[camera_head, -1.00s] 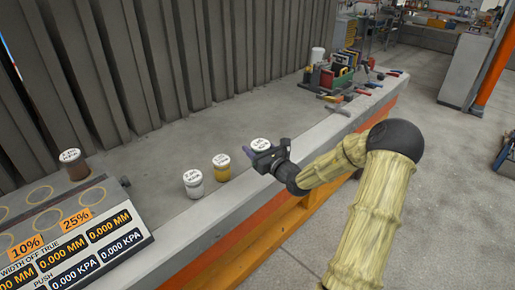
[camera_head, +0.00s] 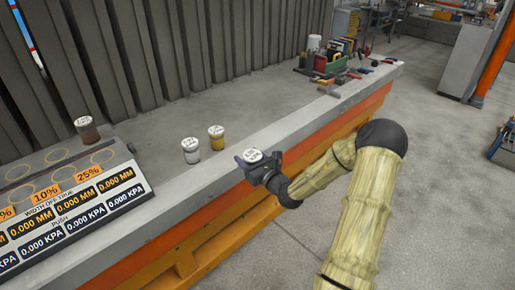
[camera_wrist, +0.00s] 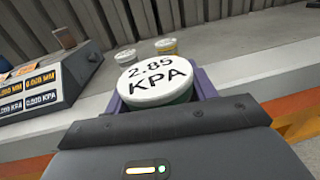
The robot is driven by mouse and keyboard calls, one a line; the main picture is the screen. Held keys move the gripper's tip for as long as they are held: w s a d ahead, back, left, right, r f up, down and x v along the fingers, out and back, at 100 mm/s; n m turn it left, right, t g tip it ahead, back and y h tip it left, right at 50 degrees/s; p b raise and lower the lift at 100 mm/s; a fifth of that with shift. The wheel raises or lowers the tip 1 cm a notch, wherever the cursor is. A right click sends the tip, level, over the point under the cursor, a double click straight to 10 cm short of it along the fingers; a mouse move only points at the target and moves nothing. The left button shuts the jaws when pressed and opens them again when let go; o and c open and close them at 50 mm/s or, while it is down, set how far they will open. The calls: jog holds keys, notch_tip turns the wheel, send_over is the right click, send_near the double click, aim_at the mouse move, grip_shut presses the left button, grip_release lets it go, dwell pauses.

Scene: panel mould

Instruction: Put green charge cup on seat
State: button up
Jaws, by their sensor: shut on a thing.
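My gripper (camera_head: 257,167) is shut on the green charge cup (camera_wrist: 158,82), whose white lid reads "2.85 KPA". In the wrist view the lid hides most of the cup and only a little green shows under its rim. In the head view the cup's lid (camera_head: 253,156) shows between the fingers, at the bench's front edge. The seats are ring-marked circles on the panel (camera_head: 60,153) at the left. A brown cup (camera_head: 88,132) stands at the panel's back; several other rings (camera_head: 103,156) look empty.
A white cup (camera_head: 191,151) and a yellow cup (camera_head: 216,138) stand on the bench (camera_head: 260,100) between my gripper and the panel. A display (camera_head: 70,210) fronts the panel. Tools and a green box (camera_head: 327,66) lie at the bench's far right end.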

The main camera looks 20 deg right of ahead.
jog(key=s+a+f+y, duration=0.1)
jog(key=s+a+f, duration=0.6)
jog(key=a+f, duration=0.2)
jog(key=a, duration=0.2)
jog(key=shift+a+f+n+g, duration=0.3)
jog(key=shift+a+f+n, duration=0.05)
jog(key=shift+f+n, duration=0.05)
jog(key=shift+s, duration=0.1)
